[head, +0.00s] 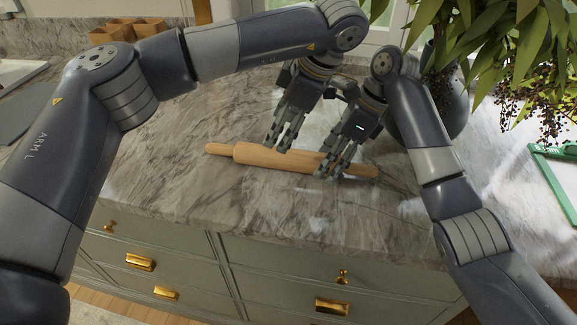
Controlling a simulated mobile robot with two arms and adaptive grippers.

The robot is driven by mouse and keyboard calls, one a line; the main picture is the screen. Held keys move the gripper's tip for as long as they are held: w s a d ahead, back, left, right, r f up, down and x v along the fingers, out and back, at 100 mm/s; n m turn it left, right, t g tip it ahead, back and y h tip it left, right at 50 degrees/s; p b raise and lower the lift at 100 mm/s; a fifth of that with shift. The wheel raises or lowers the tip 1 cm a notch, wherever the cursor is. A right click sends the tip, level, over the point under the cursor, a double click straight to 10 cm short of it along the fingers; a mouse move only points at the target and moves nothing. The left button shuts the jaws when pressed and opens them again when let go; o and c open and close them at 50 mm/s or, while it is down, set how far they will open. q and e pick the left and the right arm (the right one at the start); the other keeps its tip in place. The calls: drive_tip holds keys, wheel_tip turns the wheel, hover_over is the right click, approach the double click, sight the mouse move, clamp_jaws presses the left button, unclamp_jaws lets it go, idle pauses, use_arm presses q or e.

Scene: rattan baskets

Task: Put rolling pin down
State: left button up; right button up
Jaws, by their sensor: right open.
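The wooden rolling pin (250,154) lies roughly left to right on the marble countertop (160,190), near its front edge. My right gripper (332,170) is open, with its fingers over the right part of the pin and hiding some of it. My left gripper (278,142) is just left of it, fingers pointing down at the back side of the pin's middle. Whether the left fingers touch the pin or are open or shut is unclear.
A leafy plant with dark berries (505,95) in a dark round vase stands at the back right. A green-rimmed object (555,180) lies at the far right. Small wooden boxes (110,32) are at the back left. Drawers (165,262) are below the counter. The counter left of the pin is clear.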

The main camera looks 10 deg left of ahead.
drive_tip(key=shift+r, duration=0.1)
use_arm(q)
drive_tip(key=v, duration=0.2)
drive_tip(key=shift+d+r, duration=0.1)
drive_tip(key=shift+r, duration=0.15)
use_arm(e)
drive_tip(key=v, duration=1.2)
